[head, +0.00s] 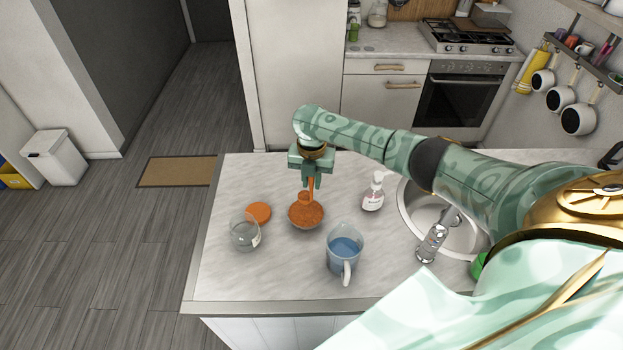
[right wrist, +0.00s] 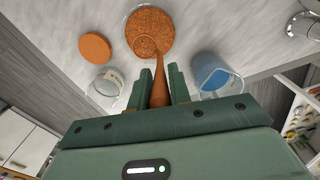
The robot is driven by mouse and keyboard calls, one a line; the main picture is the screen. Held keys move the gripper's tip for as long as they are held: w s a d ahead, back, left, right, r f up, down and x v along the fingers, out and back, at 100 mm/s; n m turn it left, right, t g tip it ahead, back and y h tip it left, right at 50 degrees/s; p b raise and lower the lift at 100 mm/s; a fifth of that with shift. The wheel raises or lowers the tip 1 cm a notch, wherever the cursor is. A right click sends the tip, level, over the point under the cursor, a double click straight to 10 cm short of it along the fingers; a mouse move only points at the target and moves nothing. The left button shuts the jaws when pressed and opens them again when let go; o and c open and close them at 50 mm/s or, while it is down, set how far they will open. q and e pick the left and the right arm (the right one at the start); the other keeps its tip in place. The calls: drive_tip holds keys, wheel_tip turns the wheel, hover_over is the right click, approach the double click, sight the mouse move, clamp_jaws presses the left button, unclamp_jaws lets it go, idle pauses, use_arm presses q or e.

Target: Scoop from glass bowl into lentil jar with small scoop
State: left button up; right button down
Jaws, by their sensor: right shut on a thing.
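The glass bowl (head: 306,218) holds orange-brown lentils and stands on the counter; it also shows in the right wrist view (right wrist: 161,14). My right gripper (head: 311,182) is above the bowl, pointing down, shut on the handle of the small orange-brown scoop (right wrist: 158,84). The scoop's head is at the lentils in the bowl; how deep it sits I cannot tell. The lentil jar (head: 244,236) is clear glass with a pale label and looks empty. It stands left of the bowl and in the right wrist view (right wrist: 106,85). My left gripper is not in view.
An orange round lid (head: 259,212) lies behind the jar. A measuring jug with blue liquid (head: 344,250) stands front right of the bowl. A soap bottle (head: 373,192) and the sink (head: 421,207) with its tap (head: 433,242) are to the right. The counter's left front (head: 225,280) is clear.

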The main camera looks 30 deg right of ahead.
wheel_tip(320, 180, up, 4)
drive_tip(key=p, duration=0.4)
drive_tip(key=shift+r+p, duration=0.15)
drive_tip(key=shift+p, duration=0.25)
drive_tip(key=shift+r, duration=0.8)
